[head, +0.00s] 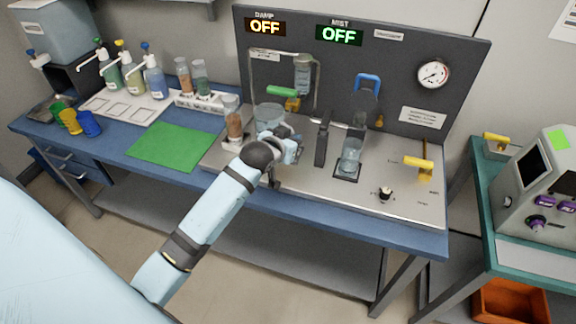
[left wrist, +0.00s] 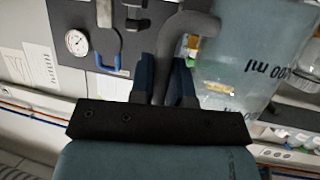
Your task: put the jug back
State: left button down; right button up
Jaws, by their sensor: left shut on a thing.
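The jug (head: 268,113) is a clear, bluish vessel in the head view, at the left part of the metal worktop and partly hidden by my left gripper (head: 290,146). In the left wrist view the jug (left wrist: 235,65) fills the upper right, with dark "ml" markings on its wall. My left gripper (left wrist: 166,82) is shut on the jug's grey curved handle, which stands between the two dark fingers. I cannot tell whether the jug's base touches the worktop. My right gripper is not in view.
A glass beaker (head: 351,156) stands right of a dark upright post (head: 322,143). A tube of brown grains (head: 233,121) stands close left of the jug. A green mat (head: 176,147), pump bottles (head: 131,73) and coloured cups (head: 89,124) lie farther left. The worktop's front right is mostly clear.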

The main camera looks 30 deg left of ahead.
pick_arm(q)
notch_tip(320, 180, down, 11)
jog(key=shift+r, duration=0.1)
dwell(0.3)
jog(key=shift+f, duration=0.25)
jog(key=c, duration=1.1)
grip_release()
jog(key=shift+r, duration=0.1)
jog(key=v, duration=1.1)
jog(key=s+d+f+m+g+h, duration=0.1)
jog(key=s+d+f+h, duration=0.1)
jog(key=s+d+f, duration=0.4)
jog(key=s+d+f+m+g+h, duration=0.1)
jog(key=s+d+f+m, duration=0.1)
jog(key=s+d+f, duration=0.3)
jog(key=s+d, duration=0.3)
jog(key=s, duration=0.4)
jog(key=shift+s+f+g+h, duration=0.25)
jog(key=shift+f+g+h, duration=0.05)
jog(key=shift+f+h, duration=0.1)
